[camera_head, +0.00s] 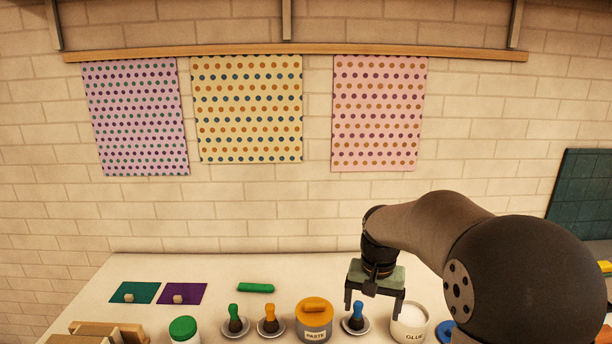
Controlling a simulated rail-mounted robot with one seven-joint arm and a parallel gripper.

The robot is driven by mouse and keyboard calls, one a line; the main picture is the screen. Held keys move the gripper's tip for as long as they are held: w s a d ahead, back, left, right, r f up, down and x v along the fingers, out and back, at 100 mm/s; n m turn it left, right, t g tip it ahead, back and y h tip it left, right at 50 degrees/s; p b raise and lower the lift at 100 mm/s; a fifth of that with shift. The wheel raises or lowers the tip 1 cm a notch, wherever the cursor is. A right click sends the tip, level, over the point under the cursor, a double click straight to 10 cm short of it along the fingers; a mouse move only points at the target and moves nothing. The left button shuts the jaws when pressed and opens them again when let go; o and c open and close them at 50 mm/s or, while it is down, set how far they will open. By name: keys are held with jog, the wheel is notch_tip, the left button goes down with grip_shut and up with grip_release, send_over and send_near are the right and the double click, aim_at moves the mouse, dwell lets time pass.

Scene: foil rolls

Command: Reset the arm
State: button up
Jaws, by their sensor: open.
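My arm (430,222) reaches in from the right. My gripper (374,308) points down with its two dark fingers apart. It hangs over the table (215,270), and in the picture its fingers frame a blue-handled tool (358,312) on a small round dish. I see nothing held between the fingers. I cannot tell how high the fingertips are above the tool or whether they touch it.
Near the gripper stand an orange-lidded paste jar (314,320) and a white glue pot (409,326). Green (235,320) and orange (270,320) tools, a green-lidded jar (184,330), a green roll (256,288), and teal (134,291) and purple (183,293) sheets lie leftward. The back middle is clear.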

jog(key=s+f+n, duration=0.1)
jog(key=s+n, duration=0.2)
jog(key=s, duration=2.2)
jog(key=shift+s+t+b, duration=0.3)
